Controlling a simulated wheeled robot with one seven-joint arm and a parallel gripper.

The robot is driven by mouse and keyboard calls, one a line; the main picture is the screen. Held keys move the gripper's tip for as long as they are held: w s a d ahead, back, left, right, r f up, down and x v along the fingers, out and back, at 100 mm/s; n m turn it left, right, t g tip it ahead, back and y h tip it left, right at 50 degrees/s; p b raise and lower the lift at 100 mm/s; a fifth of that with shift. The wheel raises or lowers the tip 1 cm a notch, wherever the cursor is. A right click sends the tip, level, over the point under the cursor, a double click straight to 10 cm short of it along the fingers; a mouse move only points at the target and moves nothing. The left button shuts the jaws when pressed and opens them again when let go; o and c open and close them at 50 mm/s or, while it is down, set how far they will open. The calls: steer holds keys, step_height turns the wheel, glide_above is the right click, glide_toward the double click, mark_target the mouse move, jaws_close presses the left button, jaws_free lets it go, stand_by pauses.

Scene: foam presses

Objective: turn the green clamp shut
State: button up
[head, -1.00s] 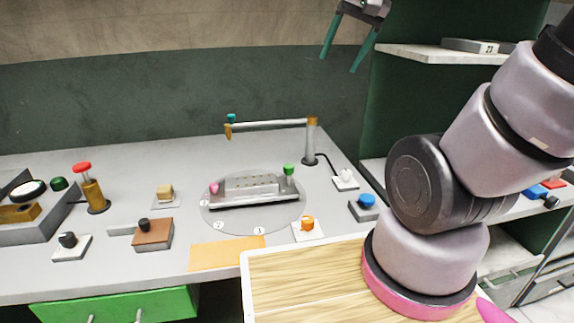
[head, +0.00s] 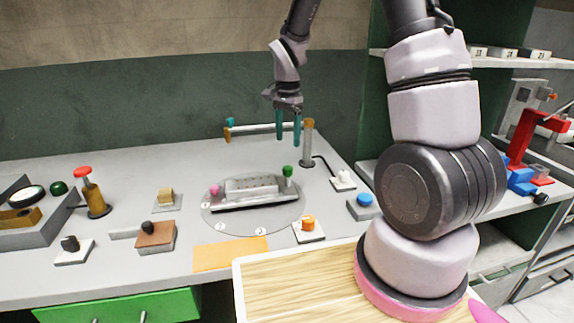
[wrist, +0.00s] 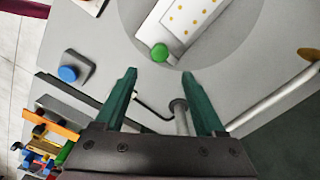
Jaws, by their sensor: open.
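The green clamp (head: 288,171) is a green-topped knob at the right end of the grey mould on the round plate. In the wrist view its green top (wrist: 159,52) lies ahead of the fingertips, a little left of the middle between them. My gripper (head: 288,140) points down above and behind the clamp, apart from it, with its two teal fingers spread and empty. In the wrist view my gripper (wrist: 160,74) has nothing between its fingertips. The grey mould (head: 252,187) also carries a pink knob (head: 214,190) at its left end.
An upright post (head: 308,142) with a horizontal arm stands behind the clamp, close to my gripper. An orange knob (head: 308,222) and a blue button (head: 364,200) sit nearby to the right. The orange mat (head: 230,254) in front is bare.

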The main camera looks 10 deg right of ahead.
mark_target(288, 167)
step_height(288, 167, down, 10)
steer(key=shift+r, duration=0.1)
stand_by(0.4)
jaws_close()
